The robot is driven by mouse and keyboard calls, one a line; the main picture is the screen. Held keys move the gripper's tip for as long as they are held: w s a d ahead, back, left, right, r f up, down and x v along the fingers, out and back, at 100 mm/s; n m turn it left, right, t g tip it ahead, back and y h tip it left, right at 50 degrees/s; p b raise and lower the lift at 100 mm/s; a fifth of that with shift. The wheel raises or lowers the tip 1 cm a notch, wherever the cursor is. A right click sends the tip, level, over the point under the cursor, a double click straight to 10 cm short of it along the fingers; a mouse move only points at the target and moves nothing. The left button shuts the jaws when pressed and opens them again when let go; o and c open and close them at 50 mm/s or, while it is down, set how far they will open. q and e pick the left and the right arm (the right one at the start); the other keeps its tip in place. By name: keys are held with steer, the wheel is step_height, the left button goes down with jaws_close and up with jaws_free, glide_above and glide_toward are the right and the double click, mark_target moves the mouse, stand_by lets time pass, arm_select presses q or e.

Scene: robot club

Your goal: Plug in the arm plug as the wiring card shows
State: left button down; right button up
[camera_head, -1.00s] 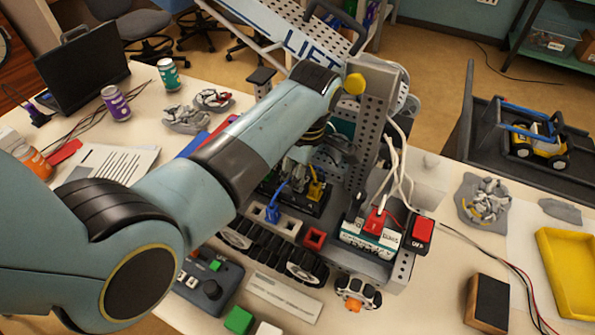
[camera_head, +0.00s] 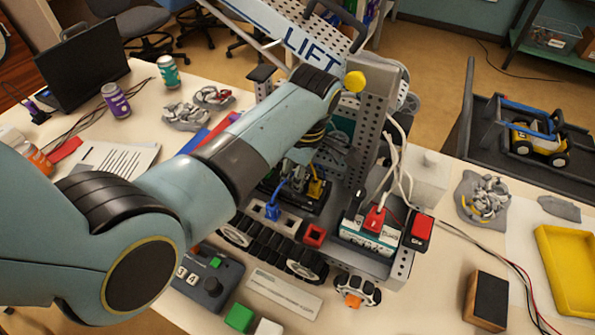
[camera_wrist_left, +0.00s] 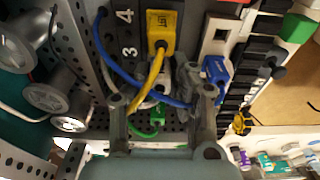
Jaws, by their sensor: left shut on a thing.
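My left gripper (camera_wrist_left: 170,88) is over the robot's wiring bay. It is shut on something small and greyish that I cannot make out. In the wrist view a yellow plug (camera_wrist_left: 161,32) sits beside the printed numbers 3 and 4. A blue plug (camera_wrist_left: 215,68) is right of the fingers, and a green plug (camera_wrist_left: 158,116) is partly hidden between them.
A metal column (camera_head: 368,125) and white cables (camera_head: 394,165) stand right of the gripper. A red switch (camera_head: 419,229) is at the chassis corner. A control box (camera_head: 207,285) and a green block (camera_head: 239,318) lie in front. Cans and a yellow tray (camera_head: 565,265) flank the chassis.

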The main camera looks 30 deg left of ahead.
arm_select(q)
steer(key=shift+f, duration=0.35)
stand_by(0.5)
steer(key=shift+s, duration=0.1)
stand_by(0.8)
steer(key=c, duration=1.1)
jaws_free()
steer(key=shift+r+p, duration=0.1)
steer(key=shift+p, duration=0.2)
step_height(320, 180, up, 3)
steer(key=p, duration=0.3)
steer(key=shift+r, duration=1.4)
